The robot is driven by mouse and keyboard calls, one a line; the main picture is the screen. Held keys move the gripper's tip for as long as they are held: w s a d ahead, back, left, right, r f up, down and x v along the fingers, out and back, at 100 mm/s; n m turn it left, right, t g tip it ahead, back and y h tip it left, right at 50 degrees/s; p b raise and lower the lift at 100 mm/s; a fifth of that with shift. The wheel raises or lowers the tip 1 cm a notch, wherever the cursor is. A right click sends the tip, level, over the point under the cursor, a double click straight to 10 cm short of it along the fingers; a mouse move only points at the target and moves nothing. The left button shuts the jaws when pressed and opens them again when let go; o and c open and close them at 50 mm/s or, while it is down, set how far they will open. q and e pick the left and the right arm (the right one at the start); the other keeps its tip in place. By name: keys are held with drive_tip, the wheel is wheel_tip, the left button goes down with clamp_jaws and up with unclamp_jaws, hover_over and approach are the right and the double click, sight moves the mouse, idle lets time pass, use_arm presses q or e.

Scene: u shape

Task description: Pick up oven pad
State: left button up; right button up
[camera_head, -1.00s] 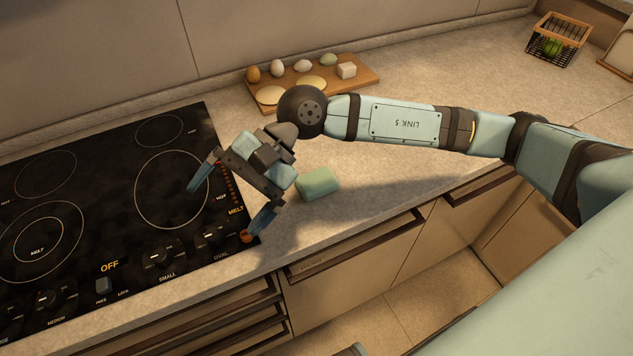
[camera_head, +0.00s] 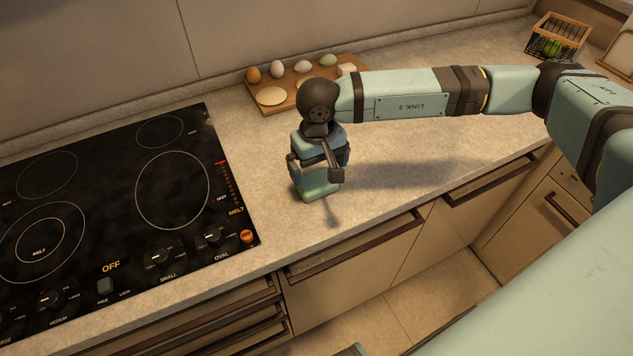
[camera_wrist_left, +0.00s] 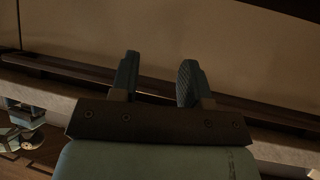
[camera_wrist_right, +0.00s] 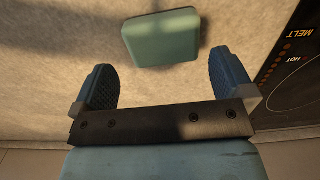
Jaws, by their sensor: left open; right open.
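The oven pad looks to be the pale green rounded block (camera_head: 318,186) on the countertop, just right of the cooktop. My right gripper (camera_head: 316,172) points down over it and hides part of it in the head view. In the right wrist view the green pad (camera_wrist_right: 161,38) lies beyond the fingertips, roughly between their lines. The right gripper (camera_wrist_right: 160,78) is open and empty there. In the left wrist view my left gripper (camera_wrist_left: 158,75) is open with nothing between its fingers, facing a cabinet front. The left gripper does not show in the head view.
The black cooktop (camera_head: 110,215) lies left of the pad. A wooden board (camera_head: 290,97) with eggs and other items stands behind my right gripper. A wire basket (camera_head: 558,38) is at the back right. Clear countertop (camera_head: 400,165) lies right of the pad.

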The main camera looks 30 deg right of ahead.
sight(316, 180)
drive_tip(key=shift+w+a+f+p, duration=0.15)
drive_tip(key=shift+f+p, duration=0.35)
drive_tip(key=shift+f, duration=2.2)
drive_tip(key=c, duration=0.6)
drive_tip(key=shift+r, duration=0.1)
wheel_tip(316, 180, up, 20)
drive_tip(key=shift+f+b, duration=0.1)
drive_tip(key=shift+b, duration=0.65)
